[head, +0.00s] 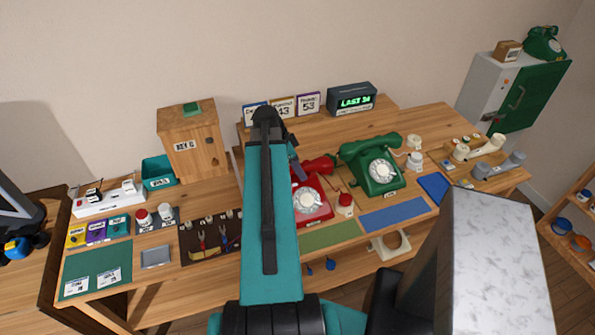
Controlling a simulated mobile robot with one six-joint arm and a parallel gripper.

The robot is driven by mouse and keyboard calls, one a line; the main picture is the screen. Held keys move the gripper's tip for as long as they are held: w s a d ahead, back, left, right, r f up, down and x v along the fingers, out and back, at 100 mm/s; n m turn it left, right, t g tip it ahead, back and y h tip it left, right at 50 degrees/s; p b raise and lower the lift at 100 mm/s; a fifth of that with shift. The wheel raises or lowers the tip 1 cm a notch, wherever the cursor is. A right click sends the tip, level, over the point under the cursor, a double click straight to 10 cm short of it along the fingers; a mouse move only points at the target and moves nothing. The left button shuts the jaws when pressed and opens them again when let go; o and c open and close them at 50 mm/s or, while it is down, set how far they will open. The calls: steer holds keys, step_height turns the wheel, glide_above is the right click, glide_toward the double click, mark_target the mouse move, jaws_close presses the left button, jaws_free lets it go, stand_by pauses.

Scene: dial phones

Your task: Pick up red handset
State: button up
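The red phone (314,209) stands on the wooden workbench, just right of my teal arm link, which covers its left side. The red handset (319,163) shows at the back of that phone; its left end is hidden behind my arm. A small dark part, seemingly of my wrist, shows at the arm's right edge close to the handset. My gripper itself is hidden behind the arm link, so its fingers and any contact with the handset cannot be seen. The green phone (372,168) stands to the right with its green handset on top.
A small red-capped jar (345,204) stands right of the red phone. Green (331,235) and blue (394,219) mats lie in front. A lit display (352,101) and several cards stand behind. Cream (487,148) and grey (505,164) handsets lie at the right.

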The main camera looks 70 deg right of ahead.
jaws_close()
stand_by(0.3)
steer(key=shift+r, duration=0.2)
steer(key=shift+r+b, duration=0.9)
steer(key=shift+r, duration=0.6)
steer(key=s+a, duration=0.1)
steer(key=s+a+b, duration=0.1)
steer(key=s, duration=0.1)
steer(key=s+a+b, duration=0.1)
steer(key=shift+s+a+r, duration=0.1)
steer(key=shift+s+r, duration=0.05)
steer(key=shift+r, duration=0.1)
steer(key=shift+b, duration=0.7)
steer(key=shift+s+f+b, duration=0.1)
steer(key=shift+b, duration=0.55)
steer(key=b, duration=0.5)
steer(key=shift+s+b, duration=0.35)
steer(key=shift+b, duration=0.05)
